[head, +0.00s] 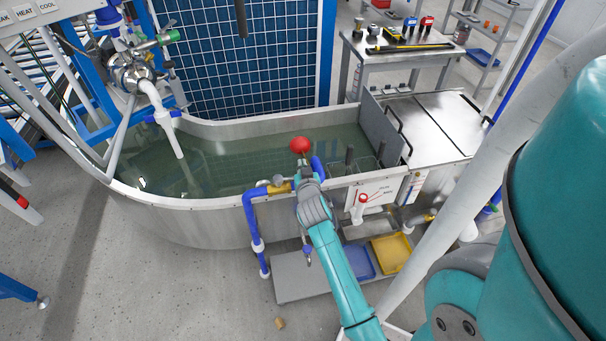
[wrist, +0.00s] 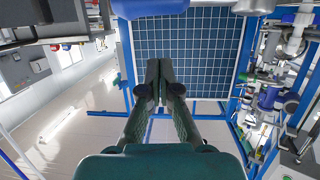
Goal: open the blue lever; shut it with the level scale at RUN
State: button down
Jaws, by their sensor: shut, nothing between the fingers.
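My gripper (wrist: 158,74) is shut and empty, its two fingers together in the wrist view. In the head view my gripper (head: 304,165) is over the near rim of the water tank (head: 215,203), close to a red ball float (head: 299,145). A blue pipe (head: 251,218) with a brass valve (head: 279,188) runs up to the rim just left of my wrist. I cannot make out the blue lever clearly there; my arm may hide it. A white level scale (head: 377,192) with a red pointer is on the tank's near side, right of my arm. Its lettering is too small to read.
A steel-topped bench section (head: 432,125) adjoins the tank at right. Blue and yellow trays (head: 391,253) sit low beside my arm. A white spout (head: 163,117) hangs over the tank's left end. A blue grid panel (head: 250,50) stands behind. Floor at front left is mostly clear.

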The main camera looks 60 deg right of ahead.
jog(key=x, duration=0.2)
jog(key=shift+w+d, duration=0.2)
jog(key=shift+d, duration=0.15)
jog(key=f, duration=0.1)
jog(key=a+f, duration=0.1)
jog(key=shift+s+f, duration=0.3)
jog(key=shift+s, duration=0.1)
jog(key=shift+s+a+f, duration=0.2)
jog(key=shift+a+f, duration=0.1)
jog(key=shift+f, duration=0.2)
